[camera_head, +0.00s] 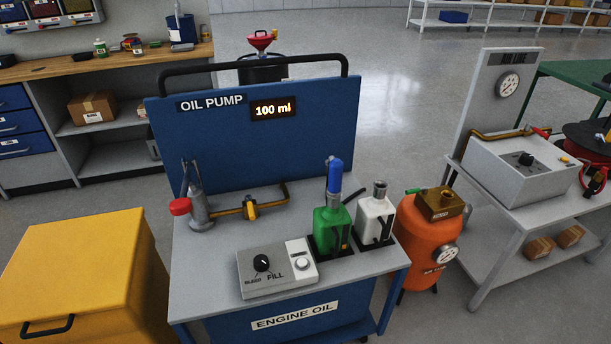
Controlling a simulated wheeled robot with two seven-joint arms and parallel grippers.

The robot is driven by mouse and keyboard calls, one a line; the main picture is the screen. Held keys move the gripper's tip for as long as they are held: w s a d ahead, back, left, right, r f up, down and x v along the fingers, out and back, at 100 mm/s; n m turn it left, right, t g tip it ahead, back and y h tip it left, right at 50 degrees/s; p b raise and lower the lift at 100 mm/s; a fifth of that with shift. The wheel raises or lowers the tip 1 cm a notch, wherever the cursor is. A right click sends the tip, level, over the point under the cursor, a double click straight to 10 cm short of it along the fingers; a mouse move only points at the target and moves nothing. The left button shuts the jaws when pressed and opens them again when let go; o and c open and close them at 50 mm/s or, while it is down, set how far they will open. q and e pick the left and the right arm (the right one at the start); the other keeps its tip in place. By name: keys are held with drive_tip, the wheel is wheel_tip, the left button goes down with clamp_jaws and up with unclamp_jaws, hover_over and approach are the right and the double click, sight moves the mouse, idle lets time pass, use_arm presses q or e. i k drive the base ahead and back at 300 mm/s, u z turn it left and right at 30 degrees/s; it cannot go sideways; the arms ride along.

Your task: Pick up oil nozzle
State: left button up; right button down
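A blue oil pump cart (290,145) stands in front of me, its display reading "100 ml". A green container (328,230) stands at the right of its grey top. A blue upright piece with a dark lever (334,178) sits at the container's mouth; it looks like the oil nozzle, but I cannot tell for sure. Next to it is a white container (372,218) with a grey neck. A grey metal fitting with a red knob (199,208) and a brass pipe (232,211) is at the left of the top. Neither of my grippers is in view.
A yellow chest (75,270) stands left. An orange tank (424,240) stands close to the cart's right side. A grey table (490,205) with a gauge panel is further right.

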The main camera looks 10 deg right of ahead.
sight(334, 189)
drive_tip(key=i, duration=0.55)
drive_tip(key=z, duration=0.95)
